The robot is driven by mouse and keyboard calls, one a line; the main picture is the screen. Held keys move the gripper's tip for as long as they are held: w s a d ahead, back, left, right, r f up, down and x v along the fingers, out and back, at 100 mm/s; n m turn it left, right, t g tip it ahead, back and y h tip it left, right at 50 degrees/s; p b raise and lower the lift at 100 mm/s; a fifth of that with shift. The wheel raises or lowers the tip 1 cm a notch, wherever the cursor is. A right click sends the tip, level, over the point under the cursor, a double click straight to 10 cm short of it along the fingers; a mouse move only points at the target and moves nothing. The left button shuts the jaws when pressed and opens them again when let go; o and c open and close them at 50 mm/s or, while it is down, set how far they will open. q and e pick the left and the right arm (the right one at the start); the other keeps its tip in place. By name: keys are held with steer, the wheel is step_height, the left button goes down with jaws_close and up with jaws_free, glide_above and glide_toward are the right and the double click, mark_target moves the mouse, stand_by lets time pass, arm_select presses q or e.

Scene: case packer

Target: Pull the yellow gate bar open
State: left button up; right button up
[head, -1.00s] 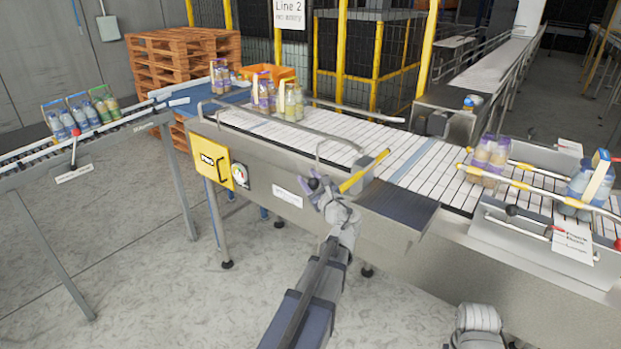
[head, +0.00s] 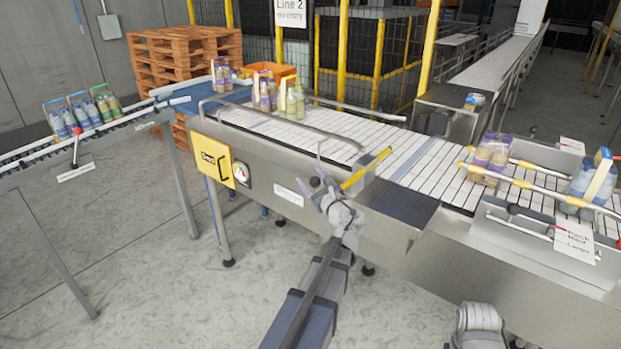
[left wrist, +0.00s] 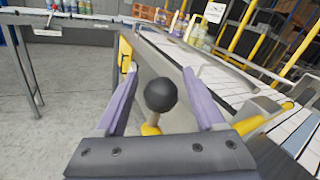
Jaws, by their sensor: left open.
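The yellow gate bar (head: 366,170) sits at the near edge of the white slatted conveyor, beside a small grey block. Its black ball knob (head: 315,182) is at the near end, off the conveyor's side. In the left wrist view the knob (left wrist: 160,95) stands between the spread purple fingers on a yellow stem (left wrist: 150,129), and part of the yellow bar (left wrist: 262,119) shows at right. My left gripper (head: 313,176) is open around the knob, with gaps on both sides in the wrist view.
Metal guide rails (head: 290,125) run along the conveyor (head: 330,125). Bottle packs (head: 265,92) stand at its far left. A steel tray with yellow-ended rods (head: 530,180) and bottle packs is at right. A dark plate (head: 398,203) juts out near the bar.

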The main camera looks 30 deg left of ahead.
mark_target(318, 186)
arm_select(q)
steer(key=v, duration=0.7)
stand_by(0.4)
steer(key=s+d+f+n+g+h, duration=0.35)
steer(key=d+f+n, duration=0.25)
steer(key=d+f, duration=0.2)
steer(key=s+d+f+n+g+h, duration=0.2)
steer(key=s+d+f+n+h, duration=0.25)
steer(key=d+f, duration=0.35)
steer(key=s+d+f+n+g+h, duration=0.2)
steer(key=s+d, duration=0.3)
steer(key=d, duration=0.3)
steer(key=s+d+f+n+g+h, duration=0.2)
steer(key=s+d+f+n+h, duration=0.2)
steer(key=d, duration=0.5)
steer(key=shift+s+d, duration=0.3)
steer(key=shift+s, duration=0.75)
